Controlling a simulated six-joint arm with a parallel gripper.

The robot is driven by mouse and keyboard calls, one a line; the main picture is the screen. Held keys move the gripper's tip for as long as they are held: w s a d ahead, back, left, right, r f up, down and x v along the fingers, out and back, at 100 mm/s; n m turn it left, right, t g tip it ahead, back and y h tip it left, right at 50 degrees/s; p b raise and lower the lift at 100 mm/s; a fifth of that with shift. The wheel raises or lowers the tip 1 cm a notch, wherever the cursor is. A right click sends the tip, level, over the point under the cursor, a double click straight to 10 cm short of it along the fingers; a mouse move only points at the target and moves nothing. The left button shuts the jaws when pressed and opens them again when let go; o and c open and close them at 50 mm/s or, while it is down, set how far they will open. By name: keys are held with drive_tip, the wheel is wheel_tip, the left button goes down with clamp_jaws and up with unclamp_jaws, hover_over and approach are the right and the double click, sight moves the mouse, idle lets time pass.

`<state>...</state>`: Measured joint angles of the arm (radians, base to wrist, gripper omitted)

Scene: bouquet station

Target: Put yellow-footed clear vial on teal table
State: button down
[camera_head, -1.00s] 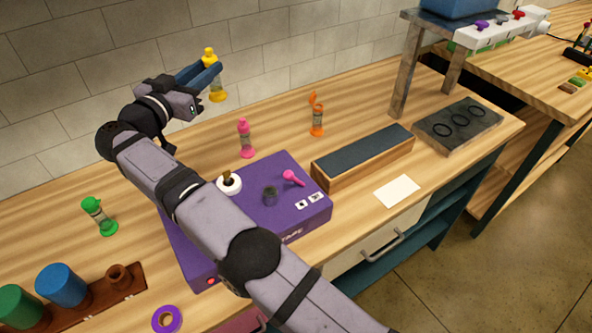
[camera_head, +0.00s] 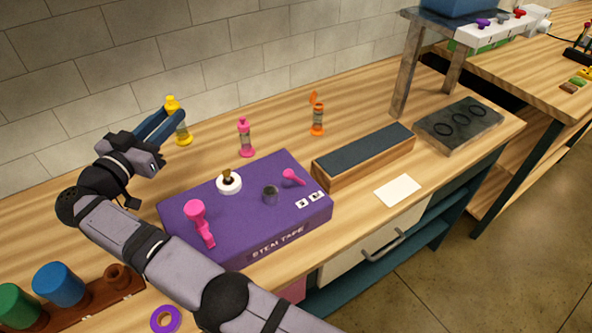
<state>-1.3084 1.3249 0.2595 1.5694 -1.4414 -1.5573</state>
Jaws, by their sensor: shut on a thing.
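The yellow-footed clear vial (camera_head: 184,139) has a yellow cap and foot with a clear body. It is upright between the blue fingers of my gripper (camera_head: 178,118), which is shut on it. It is over the back left of the wooden bench near the wall; I cannot tell whether its foot touches the bench. No table with a teal top shows. The wooden-topped bench (camera_head: 364,102) has a teal lower frame and shelf (camera_head: 405,247), and the second table at the right (camera_head: 545,75) also has dark teal legs.
A pink vial (camera_head: 246,140) and an orange vial with a raised cap (camera_head: 318,120) stand to the right. A purple box (camera_head: 246,225) with small tools, a wooden block (camera_head: 360,160), a dark ringed slab (camera_head: 458,125) and blue and green cylinders (camera_head: 59,283) occupy the bench.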

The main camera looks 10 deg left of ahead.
drive_tip(key=shift+s+f, duration=0.15)
wheel_tip(320, 180, down, 10)
drive_tip(key=b, duration=0.1)
idle(0.9)
drive_tip(key=shift+f+b, duration=0.3)
drive_tip(key=shift+b, duration=0.2)
drive_tip(key=shift+f, duration=0.1)
